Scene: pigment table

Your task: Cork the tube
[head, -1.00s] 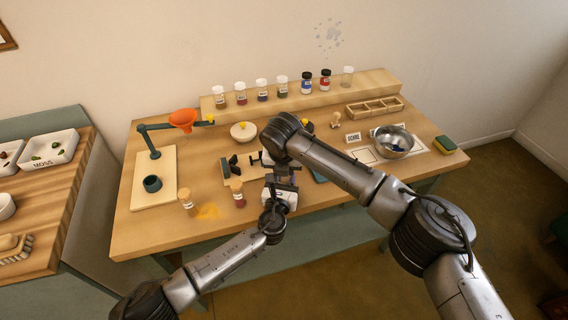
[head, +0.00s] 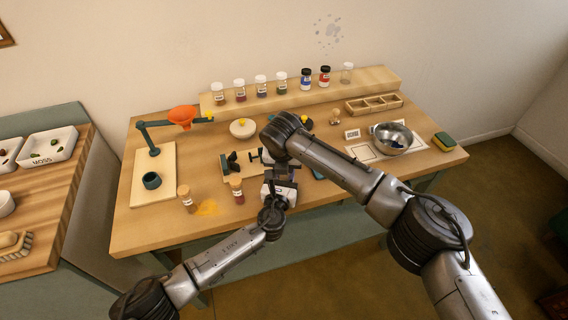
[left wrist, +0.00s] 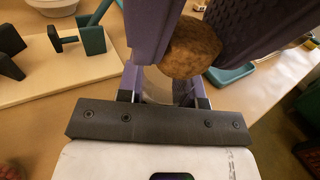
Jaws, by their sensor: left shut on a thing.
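My left gripper (left wrist: 195,45) has its purple fingers shut on a brown, rounded cork (left wrist: 190,50) in the left wrist view. A pale, translucent patch shows between the fingers beside the cork; I cannot tell whether it is part of a tube. In the head view the left hand (head: 279,188) is over the table's front middle, and the cork is hidden there. My right arm reaches in from the right above it; its gripper is hidden behind the arms. I cannot make out an open tube clearly.
A wooden board with a green clamp (left wrist: 94,40) is left of the left gripper.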

